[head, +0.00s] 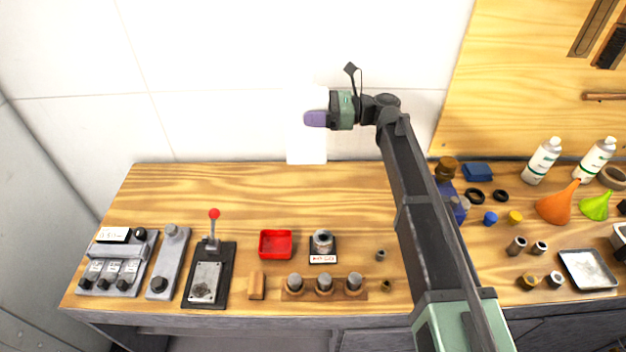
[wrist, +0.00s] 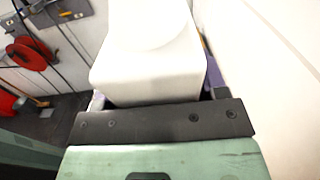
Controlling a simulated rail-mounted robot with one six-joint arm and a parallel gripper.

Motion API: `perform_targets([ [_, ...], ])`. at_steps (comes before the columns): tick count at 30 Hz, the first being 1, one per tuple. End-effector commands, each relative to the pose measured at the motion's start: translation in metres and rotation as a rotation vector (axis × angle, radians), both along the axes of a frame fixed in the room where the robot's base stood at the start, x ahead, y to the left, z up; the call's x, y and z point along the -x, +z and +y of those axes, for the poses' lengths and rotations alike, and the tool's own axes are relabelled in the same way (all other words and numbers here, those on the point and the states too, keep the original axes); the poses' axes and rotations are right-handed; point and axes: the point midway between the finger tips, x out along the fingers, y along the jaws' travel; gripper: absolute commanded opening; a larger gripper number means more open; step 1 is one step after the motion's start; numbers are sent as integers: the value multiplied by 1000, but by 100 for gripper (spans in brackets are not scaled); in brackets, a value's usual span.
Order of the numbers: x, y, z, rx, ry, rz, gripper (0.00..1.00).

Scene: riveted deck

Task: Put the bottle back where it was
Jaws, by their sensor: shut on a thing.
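My gripper (head: 315,119) is at the back of the bench, in front of the white wall, with its purple fingers pointing left. It is shut on a plain white, blocky bottle (head: 306,147), which looks upright. The bottle's lower end overlaps the bench's back edge in the head view, and I cannot tell whether it touches the wood. In the wrist view the white bottle (wrist: 150,55) fills the space between the fingers and shows a smooth, rounded face. The fingers hide part of it.
Two white bottles with green labels (head: 543,160) (head: 595,158) stand at the right, near an orange funnel (head: 558,203). A red tray (head: 276,244), a lever device (head: 209,270) and pegs in a wooden block (head: 324,285) line the front. The bench's back left is bare wood.

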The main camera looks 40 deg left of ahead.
Motion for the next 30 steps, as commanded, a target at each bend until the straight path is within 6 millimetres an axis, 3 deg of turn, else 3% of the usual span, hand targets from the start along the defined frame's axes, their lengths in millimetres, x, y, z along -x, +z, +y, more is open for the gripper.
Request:
perform_targets([
  [1, 0, -34, 0, -1, 0, 1, 23],
  [9, 0, -116, 0, -1, 0, 1, 23],
  [12, 0, -125, 0, -1, 0, 1, 23],
  [17, 0, -123, 0, -1, 0, 1, 23],
  [24, 0, -167, 0, -1, 0, 1, 23],
  [30, 0, -163, 0, -1, 0, 1, 23],
])
